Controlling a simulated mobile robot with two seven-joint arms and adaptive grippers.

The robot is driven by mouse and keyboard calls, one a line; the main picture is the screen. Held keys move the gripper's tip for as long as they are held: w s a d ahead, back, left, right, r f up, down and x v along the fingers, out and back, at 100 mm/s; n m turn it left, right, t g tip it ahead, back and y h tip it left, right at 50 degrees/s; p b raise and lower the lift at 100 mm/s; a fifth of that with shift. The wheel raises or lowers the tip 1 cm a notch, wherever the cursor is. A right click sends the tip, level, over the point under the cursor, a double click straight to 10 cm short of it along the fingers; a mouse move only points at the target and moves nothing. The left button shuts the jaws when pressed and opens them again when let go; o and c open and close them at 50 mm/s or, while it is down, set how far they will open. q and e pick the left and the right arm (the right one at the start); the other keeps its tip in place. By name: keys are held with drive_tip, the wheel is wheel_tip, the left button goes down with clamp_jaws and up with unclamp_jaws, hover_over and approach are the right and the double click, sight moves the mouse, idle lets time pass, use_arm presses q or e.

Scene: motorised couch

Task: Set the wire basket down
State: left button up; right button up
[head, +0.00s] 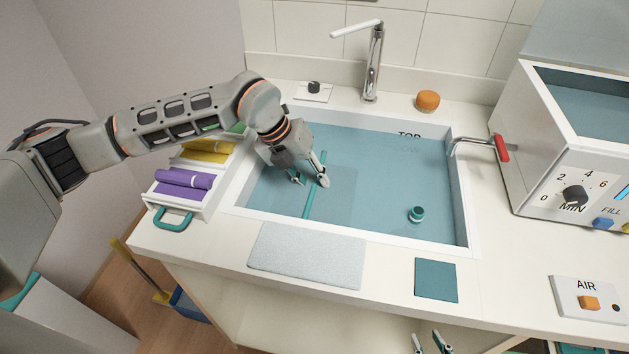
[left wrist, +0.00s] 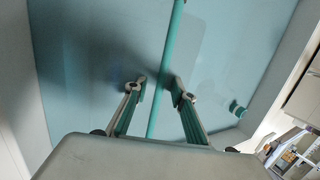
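No wire mesh can be made out. A thin teal bar (head: 315,185) lies across a darker, see-through rectangle in the water-filled sink (head: 452,241); I cannot tell whether these belong to the basket. My left gripper (head: 310,181) is low over the left half of the sink, its fingers apart. In the left wrist view the bar (left wrist: 164,70) runs between the open fingers (left wrist: 157,86), with gaps on both sides and no clear contact. The fingertips of my right gripper (head: 430,343) show at the bottom edge, apart and empty, in front of the counter.
A small teal cylinder (head: 416,214) is at the sink's right. The chrome faucet (head: 373,62) stands behind; a red-handled tap (head: 500,147) reaches over the right rim. A grey mat (head: 306,257) and teal pad (head: 436,281) lie in front. A rack of rolled cloths (head: 184,181) is left.

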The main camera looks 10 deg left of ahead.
use_arm(q)
drive_tip(key=v, duration=1.2)
idle(0.5)
